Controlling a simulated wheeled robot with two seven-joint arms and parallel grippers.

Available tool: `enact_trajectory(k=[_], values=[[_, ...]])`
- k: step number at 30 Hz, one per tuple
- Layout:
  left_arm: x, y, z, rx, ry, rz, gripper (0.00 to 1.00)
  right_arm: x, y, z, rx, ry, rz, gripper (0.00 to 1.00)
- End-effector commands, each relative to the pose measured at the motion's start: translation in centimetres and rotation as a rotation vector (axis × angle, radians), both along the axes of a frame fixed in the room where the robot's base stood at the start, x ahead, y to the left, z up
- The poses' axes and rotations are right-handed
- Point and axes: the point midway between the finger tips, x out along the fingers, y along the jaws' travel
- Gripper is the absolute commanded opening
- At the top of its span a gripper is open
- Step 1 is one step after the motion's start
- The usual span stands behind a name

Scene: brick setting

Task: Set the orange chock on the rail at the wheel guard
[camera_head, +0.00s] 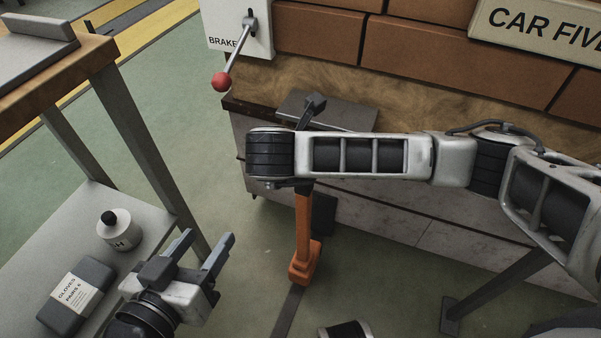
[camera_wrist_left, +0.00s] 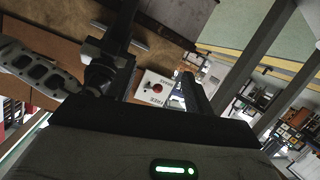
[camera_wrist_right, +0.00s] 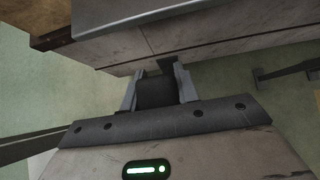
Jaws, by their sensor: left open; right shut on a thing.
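The orange chock (camera_head: 303,240) shows below my right forearm, a tall orange stem with a wider foot. My right gripper is hidden behind its own wrist in the head view; in the right wrist view (camera_wrist_right: 158,92) it is shut on a dark block, which looks like the chock's grip. The rail (camera_head: 288,312) is a dark strip on the floor, running from near the chock's foot. I cannot tell if the foot touches it. A dark upright plate (camera_head: 324,214), perhaps the wheel guard, stands just behind the stem. My left gripper (camera_head: 208,247) is open and empty beside the left bench.
A pale counter (camera_head: 400,212) stands behind the chock, below a brick wall. A brake box with a red-knobbed lever (camera_head: 221,81) is above left. The left bench's lower shelf holds a white jar (camera_head: 116,231) and a gloves pack (camera_head: 75,295). A metal foot (camera_head: 450,316) stands right.

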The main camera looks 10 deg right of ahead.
Motion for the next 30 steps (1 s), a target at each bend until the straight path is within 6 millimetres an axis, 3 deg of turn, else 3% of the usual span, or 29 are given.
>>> enact_trajectory(k=[3,9,30], values=[[0.1,-0.2,0.0,-0.026,-0.004,0.000,0.53,2.1,-1.3,-0.8,0.002,-0.013,-0.005,0.00],[0.2,-0.3,0.3,-0.055,-0.010,-0.001,0.53,4.2,-2.6,-2.0,0.003,-0.013,-0.001,0.00],[0.3,-0.7,0.7,-0.118,-0.018,-0.004,0.53,7.1,-4.6,-4.4,0.004,-0.012,0.001,0.00]])
